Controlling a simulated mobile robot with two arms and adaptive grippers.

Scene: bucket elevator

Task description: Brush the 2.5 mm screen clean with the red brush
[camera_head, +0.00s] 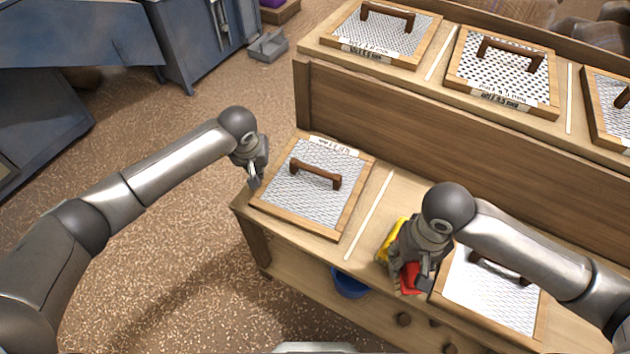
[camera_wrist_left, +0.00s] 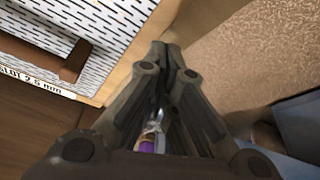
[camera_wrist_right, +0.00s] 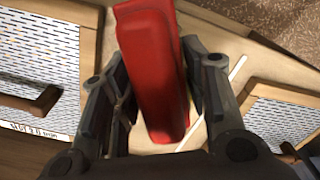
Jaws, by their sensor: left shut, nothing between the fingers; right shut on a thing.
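The slotted screen (camera_head: 315,185) in a wooden frame with a brown handle lies on the lower bench at left. Its label reads "SLOT 2.5 mm" in the left wrist view, where its mesh (camera_wrist_left: 85,25) fills the upper left. My left gripper (camera_head: 254,182) is shut and empty at that screen's left edge; its closed fingers (camera_wrist_left: 165,55) show in the left wrist view. My right gripper (camera_head: 410,280) is shut on the red brush (camera_wrist_right: 155,70), between the two lower screens. In the head view the gripper partly hides the brush (camera_head: 408,277). Its bristles cannot be made out.
A second lower screen (camera_head: 490,290) lies right of the brush, partly behind my right arm. A yellow object (camera_head: 390,241) sits behind the right gripper. Several framed screens, one here (camera_head: 385,32), lie on the raised shelf. A blue container (camera_head: 350,282) is below the bench. Floor at left is open.

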